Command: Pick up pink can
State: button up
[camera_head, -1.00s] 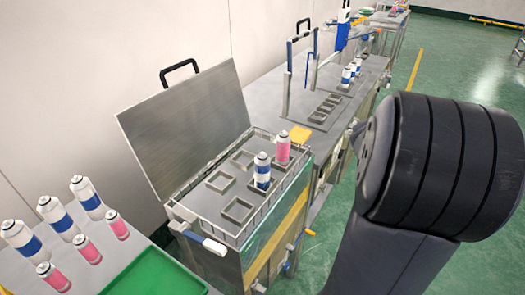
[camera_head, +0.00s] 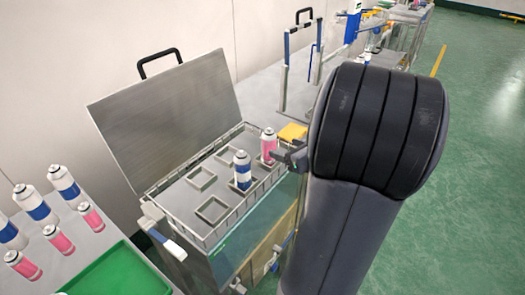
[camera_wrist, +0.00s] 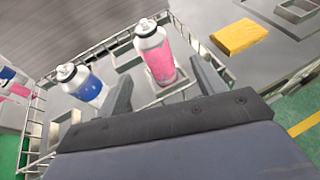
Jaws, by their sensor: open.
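A pink can (camera_head: 268,144) with a silver top stands upright in a square holder in the wire-railed basket (camera_head: 215,250) of the open-lidded station. The same pink can (camera_wrist: 155,54) shows in the wrist view, ahead of my gripper. My gripper (camera_wrist: 160,85) is open, one finger on each side of the can's line, with nothing held. In the head view my gripper (camera_head: 290,156) is just right of the can, partly hidden by my arm. A blue-and-white can (camera_head: 242,170) stands in a holder to the left of the pink can.
Several pink and blue-white cans (camera_head: 62,182) stand on the left table beside a green tray (camera_head: 115,272). The raised metal lid (camera_head: 165,115) stands behind the basket. A yellow block (camera_head: 292,132) lies just beyond it. Other holders in the basket are empty.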

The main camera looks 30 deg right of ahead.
aim_at(275, 145)
jog(key=x, duration=0.5)
jog(key=shift+w, duration=0.1)
jog(key=shift+a+p+x, duration=0.2)
jog(key=shift+p+x, duration=0.55)
jog(key=shift+x, duration=1.9)
jog(key=c, duration=1.2)
jog(key=shift+o, duration=0.2)
